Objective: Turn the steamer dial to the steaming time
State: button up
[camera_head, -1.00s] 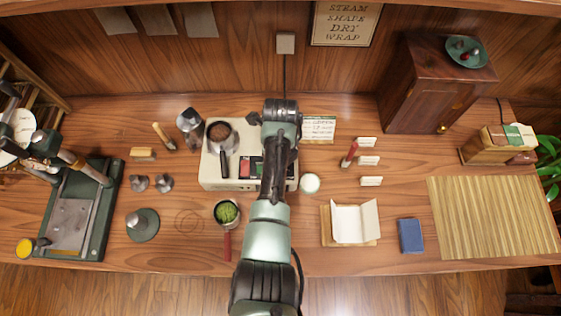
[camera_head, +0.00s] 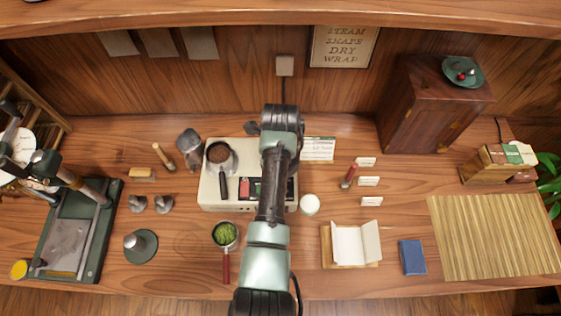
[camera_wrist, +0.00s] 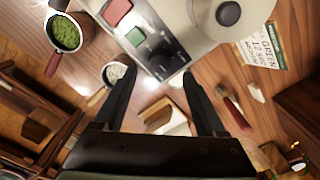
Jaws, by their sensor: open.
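The pale steamer (camera_head: 207,192) stands at the middle of the bench, largely behind my arm in the head view. Its front panel (camera_wrist: 150,40) shows in the wrist view with a red button (camera_wrist: 117,11), a green button (camera_wrist: 135,36) and a dark dial area (camera_wrist: 164,58); the dial's pointer is too small to read. My gripper (camera_wrist: 158,72) is open and empty, its two fingers apart on either side of the panel's lower edge. I cannot tell whether they touch it. A card (camera_wrist: 262,50) reads "GREEN 12 SEC"; it also stands right of the steamer in the head view (camera_head: 318,149).
A red-handled pan of green leaves (camera_head: 226,235) stands in front. A press (camera_head: 75,235) stands left; a bamboo mat (camera_head: 495,238) lies right.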

notch_tip(320, 180, up, 8)
jog(key=b, duration=0.1)
jog(key=shift+r, duration=0.2)
dwell(0.5)
